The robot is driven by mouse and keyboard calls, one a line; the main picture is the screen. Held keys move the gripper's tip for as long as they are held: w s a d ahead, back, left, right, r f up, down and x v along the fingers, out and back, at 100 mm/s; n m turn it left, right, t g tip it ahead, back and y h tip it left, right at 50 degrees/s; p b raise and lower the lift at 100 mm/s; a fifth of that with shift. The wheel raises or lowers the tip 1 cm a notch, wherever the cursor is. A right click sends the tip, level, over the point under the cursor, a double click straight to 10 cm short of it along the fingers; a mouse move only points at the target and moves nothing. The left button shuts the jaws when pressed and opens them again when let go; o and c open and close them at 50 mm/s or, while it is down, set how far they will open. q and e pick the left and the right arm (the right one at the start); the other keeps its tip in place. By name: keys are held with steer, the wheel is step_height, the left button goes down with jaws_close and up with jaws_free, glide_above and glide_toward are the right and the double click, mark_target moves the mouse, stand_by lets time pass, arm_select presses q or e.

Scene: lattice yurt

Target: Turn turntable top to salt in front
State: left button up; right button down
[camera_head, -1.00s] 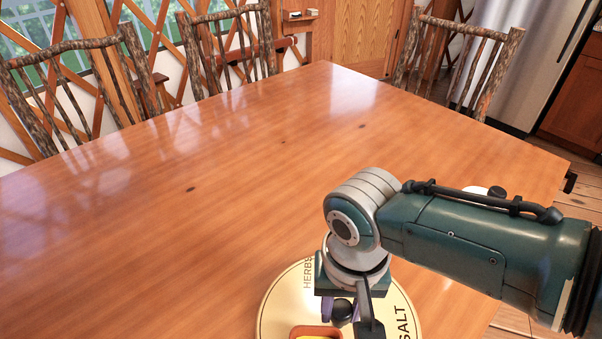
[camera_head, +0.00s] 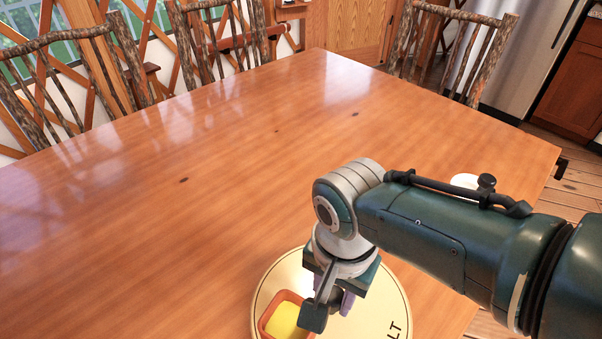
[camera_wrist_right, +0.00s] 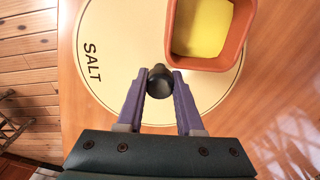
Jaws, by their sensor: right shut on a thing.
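The turntable (camera_head: 388,285) is a round cream disc with a dark rim line, low in the head view and partly cut off. Its SALT label shows in the wrist view (camera_wrist_right: 91,62); only the end letters show at the disc's lower right in the head view (camera_head: 398,333). My right gripper (camera_wrist_right: 159,84) is over the disc, its purple fingers shut on a dark round knob (camera_wrist_right: 159,78). An orange square dish (camera_wrist_right: 170,30) holding something yellow sits on the disc beside the knob; it also shows in the head view (camera_head: 265,318). My left gripper is out of view.
The wooden table (camera_head: 150,220) is bare to the left of and beyond the turntable. Branch-framed chairs (camera_head: 220,40) stand along its far edges. A white round thing (camera_head: 465,181) shows partly behind my right arm.

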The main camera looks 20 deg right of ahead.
mark_target(334, 294)
steer(key=shift+m, duration=1.9)
steer(key=c, duration=0.5)
jaws_free()
steer(key=shift+c, duration=0.2)
step_height(334, 294, up, 9)
steer(key=p, duration=0.7)
steer(key=shift+r, duration=0.5)
